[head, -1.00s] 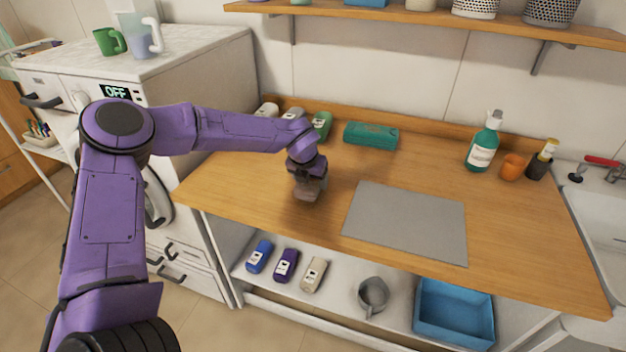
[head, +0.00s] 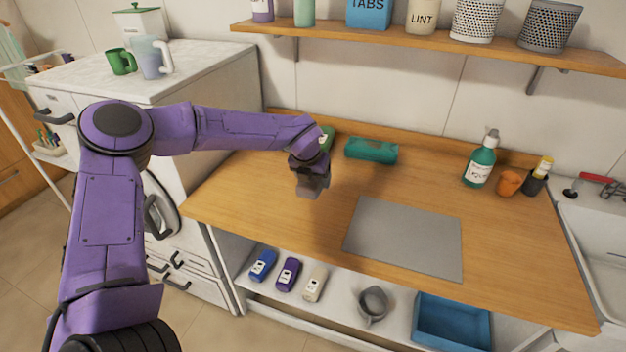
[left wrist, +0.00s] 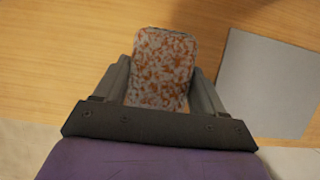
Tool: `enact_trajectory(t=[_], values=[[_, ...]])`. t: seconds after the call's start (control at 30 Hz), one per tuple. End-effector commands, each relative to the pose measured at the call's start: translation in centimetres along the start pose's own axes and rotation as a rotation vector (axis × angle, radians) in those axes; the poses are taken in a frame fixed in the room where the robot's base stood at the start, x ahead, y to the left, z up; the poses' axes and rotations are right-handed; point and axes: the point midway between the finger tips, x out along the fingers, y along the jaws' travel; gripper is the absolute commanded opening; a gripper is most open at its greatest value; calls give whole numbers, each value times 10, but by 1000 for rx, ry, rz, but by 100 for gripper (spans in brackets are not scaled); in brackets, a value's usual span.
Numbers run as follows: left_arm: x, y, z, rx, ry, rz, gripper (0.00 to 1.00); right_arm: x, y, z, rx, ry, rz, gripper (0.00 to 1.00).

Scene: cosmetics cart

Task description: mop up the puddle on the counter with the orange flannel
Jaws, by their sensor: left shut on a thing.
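My left gripper (head: 311,186) is above the left-middle part of the wooden counter (head: 250,180). In the left wrist view its jaws (left wrist: 162,95) are shut on a flat, rounded piece mottled orange and pale grey, which looks like the orange flannel (left wrist: 160,70). In the head view the held piece is mostly hidden by the gripper and looks dull grey-brown. I cannot make out a puddle on the counter in either view. My right gripper is not in view.
A grey mat (head: 405,238) lies right of the gripper. A teal case (head: 371,151) and a green bottle (head: 326,138) are behind it. A teal pump bottle (head: 480,160) and an orange cup (head: 508,183) stand at the right, near the sink (head: 600,230). A shelf (head: 430,47) hangs above.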

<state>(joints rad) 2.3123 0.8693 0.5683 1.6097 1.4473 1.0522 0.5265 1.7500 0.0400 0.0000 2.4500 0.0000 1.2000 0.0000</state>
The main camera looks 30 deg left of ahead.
Motion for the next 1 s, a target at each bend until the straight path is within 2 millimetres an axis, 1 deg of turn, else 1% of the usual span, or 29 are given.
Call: enact_trajectory(t=[0.13,0.27,0.6,0.7,0.8,1.0], values=[[2,0,-1,0,-1,0,46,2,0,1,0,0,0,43],[12,0,-5,0,-2,0,46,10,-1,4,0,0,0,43],[54,0,-22,0,-13,-1,46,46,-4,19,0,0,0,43],[62,0,-25,0,-16,-1,46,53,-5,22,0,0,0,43],[65,0,-26,0,-18,-1,46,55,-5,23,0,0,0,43],[64,0,-25,0,-18,-1,46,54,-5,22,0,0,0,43]])
